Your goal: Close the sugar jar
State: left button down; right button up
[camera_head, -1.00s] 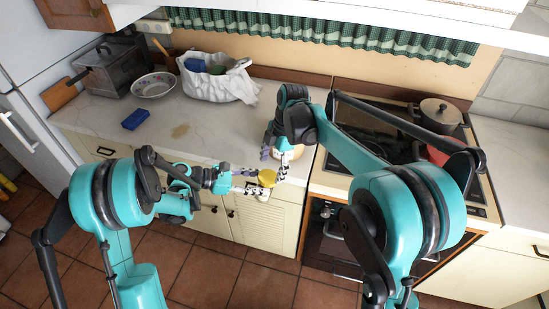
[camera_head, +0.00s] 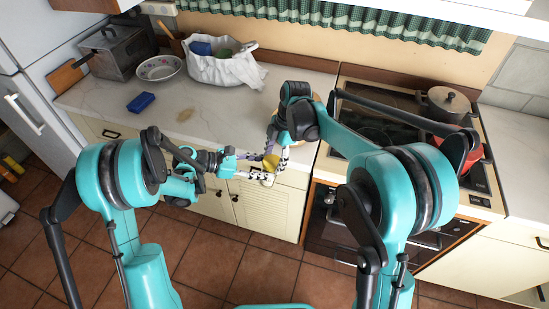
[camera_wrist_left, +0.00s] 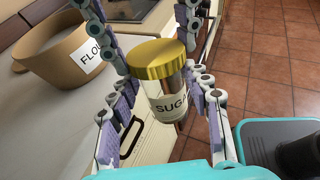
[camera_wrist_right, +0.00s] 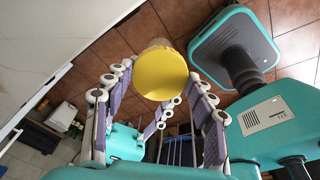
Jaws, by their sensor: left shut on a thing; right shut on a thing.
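The glass sugar jar (camera_wrist_left: 168,103) carries a "SUGAR" label, partly cut off, and a gold lid (camera_wrist_left: 157,58) at its top. My left gripper (camera_wrist_left: 163,92) is shut on the jar body, fingers on both sides, out in front of the counter. My right gripper (camera_wrist_right: 158,80) has its fingers around the yellow-gold lid, which also shows in the head view (camera_head: 271,162) partly behind the fingers. The lid appears to sit on the jar mouth; whether it is fully seated, I cannot tell. In the right wrist view the lid hides most of the jar.
A brown flour container (camera_wrist_left: 50,72) stands on the counter near the jar. The counter (camera_head: 215,108) also holds a blue sponge (camera_head: 141,103), a patterned bowl (camera_head: 159,68) and a white bag (camera_head: 222,70). The stove with a pot (camera_head: 449,104) is at the right.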

jog(key=m, duration=1.8)
jog(key=shift+a, duration=0.1)
jog(key=m, duration=0.4)
jog(key=shift+m, duration=0.4)
jog(key=m, duration=0.4)
jog(key=shift+f+m, duration=0.1)
jog(key=shift+m, duration=0.3)
jog(key=m, duration=0.4)
jog(key=shift+m, duration=0.4)
jog(key=m, duration=0.3)
jog(key=shift+m, duration=0.4)
jog(key=o, duration=1.3)
